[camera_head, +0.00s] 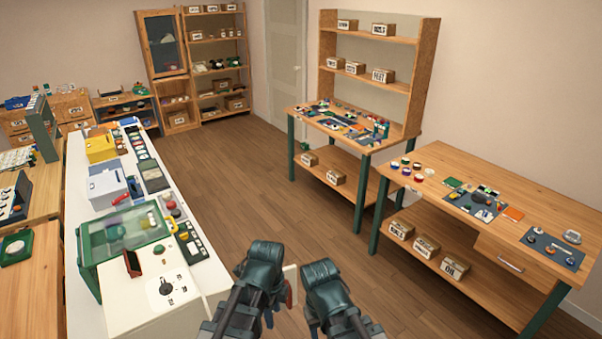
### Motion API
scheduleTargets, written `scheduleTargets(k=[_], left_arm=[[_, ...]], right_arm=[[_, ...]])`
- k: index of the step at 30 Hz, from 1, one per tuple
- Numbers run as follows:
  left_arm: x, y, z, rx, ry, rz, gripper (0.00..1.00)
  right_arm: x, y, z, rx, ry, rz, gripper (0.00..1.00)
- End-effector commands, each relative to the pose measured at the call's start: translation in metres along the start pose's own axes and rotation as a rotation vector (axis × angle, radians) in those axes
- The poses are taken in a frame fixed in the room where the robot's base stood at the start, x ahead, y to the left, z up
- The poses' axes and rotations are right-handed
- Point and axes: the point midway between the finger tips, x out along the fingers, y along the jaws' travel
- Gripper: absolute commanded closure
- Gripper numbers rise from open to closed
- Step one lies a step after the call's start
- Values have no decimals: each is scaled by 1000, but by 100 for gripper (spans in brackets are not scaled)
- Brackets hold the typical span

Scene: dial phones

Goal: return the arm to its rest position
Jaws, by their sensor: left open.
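My left arm comes up from the bottom edge, left of centre, with a dark teal link folded at its top. My left gripper (288,291) shows only in small part beside this link, partly hidden by it. It is open, and I see nothing held in it. My right arm stands close beside the left one, also folded, with a gap between them. I cannot make out its gripper. Both arms are over the wooden floor, apart from the benches.
A white counter (150,268) with a green clear-lidded box (122,236) stands close on the left. A wooden workbench (480,215) with mats and small parts is at the right. A shelved bench (350,138) stands behind it. The floor (235,170) between is clear.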

Motion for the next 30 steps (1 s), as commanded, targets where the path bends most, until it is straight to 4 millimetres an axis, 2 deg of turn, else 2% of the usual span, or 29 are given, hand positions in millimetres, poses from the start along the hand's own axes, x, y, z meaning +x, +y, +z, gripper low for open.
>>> scheduleTargets(k=[5, 9, 15, 21, 28, 30], left_arm=[[0, 8, 24, -428, 0, -12, 50], [0, 14, 45, -838, 5, -25, 50], [0, 22, 67, -1293, 15, -37, 50], [-1, 27, 81, -1594, 24, -45, 50], [-1, 33, 94, -1866, 36, -52, 50], [17, 34, 76, -1812, 18, -43, 50]], right_arm=[[0, 0, 0, 0, 0, 0, 50], [0, 0, 0, 0, 0, 0, 50], [0, 0, 0, 0, 0, 0, 50], [0, 0, 0, 0, 0, 0, 50], [0, 0, 0, 0, 0, 0, 50], [17, -2, -1, -1, 0, 0, 50]])
